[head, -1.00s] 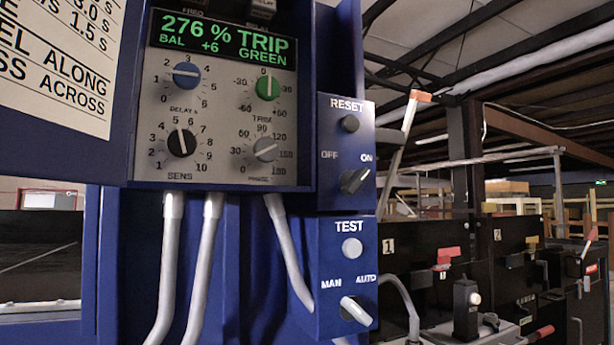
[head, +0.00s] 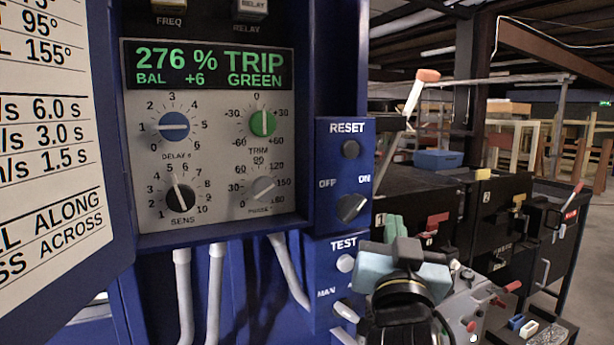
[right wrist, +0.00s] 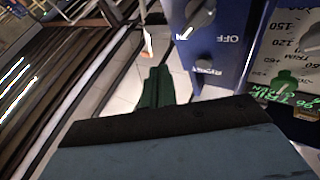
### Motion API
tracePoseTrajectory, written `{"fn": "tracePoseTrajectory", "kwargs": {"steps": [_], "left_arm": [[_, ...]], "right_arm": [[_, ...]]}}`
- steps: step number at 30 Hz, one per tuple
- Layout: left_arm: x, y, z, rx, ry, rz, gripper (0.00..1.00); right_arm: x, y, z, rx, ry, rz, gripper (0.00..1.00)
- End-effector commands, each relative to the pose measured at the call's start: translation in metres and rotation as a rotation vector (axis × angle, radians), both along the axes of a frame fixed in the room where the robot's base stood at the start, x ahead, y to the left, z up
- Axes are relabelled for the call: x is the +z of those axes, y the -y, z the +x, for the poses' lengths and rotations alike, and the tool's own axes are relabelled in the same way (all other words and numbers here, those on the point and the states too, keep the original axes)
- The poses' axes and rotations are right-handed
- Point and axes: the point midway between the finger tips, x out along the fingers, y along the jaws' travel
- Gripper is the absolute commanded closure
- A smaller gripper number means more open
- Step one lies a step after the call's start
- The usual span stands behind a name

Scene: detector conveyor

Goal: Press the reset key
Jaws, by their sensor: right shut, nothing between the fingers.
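The reset key (head: 351,149) is a dark round button under the RESET label on a blue box, above the OFF/ON knob (head: 350,207). The display (head: 208,66) reads 276 % TRIP, BAL +6, GREEN. My right gripper (head: 394,228) has green fingers, shut and empty, below and to the right of the reset key and apart from it. My left gripper is not in view.
The TEST button (head: 345,263) and MAN/AUTO knob (head: 345,310) lie below, close to my right gripper. A white printed chart (head: 50,140) stands at the left. Black numbered cabinets (head: 490,205) with red handles stand at the right. The space before the reset key is clear.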

Motion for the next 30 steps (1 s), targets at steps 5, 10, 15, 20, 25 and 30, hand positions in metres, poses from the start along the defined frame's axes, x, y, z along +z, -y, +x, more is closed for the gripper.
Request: {"fn": "tracePoseTrajectory", "kwargs": {"steps": [5,10,15,20,25,30], "left_arm": [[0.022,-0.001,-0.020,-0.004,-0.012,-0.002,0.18],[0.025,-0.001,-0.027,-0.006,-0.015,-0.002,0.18],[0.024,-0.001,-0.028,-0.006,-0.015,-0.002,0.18],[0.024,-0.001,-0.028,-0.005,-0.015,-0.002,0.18],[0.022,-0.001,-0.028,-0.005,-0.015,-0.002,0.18],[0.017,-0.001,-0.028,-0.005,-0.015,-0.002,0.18]], "right_arm": [[0.077,-0.004,-0.013,-0.006,0.130,0.017,1.00],[0.097,-0.006,-0.019,-0.008,0.174,0.022,1.00],[0.097,-0.006,-0.020,-0.008,0.178,0.022,1.00],[0.097,-0.006,-0.019,-0.008,0.176,0.021,1.00],[0.096,-0.008,-0.012,-0.009,0.176,0.022,1.00],[0.096,-0.016,0.008,-0.009,0.175,0.020,1.00]]}}
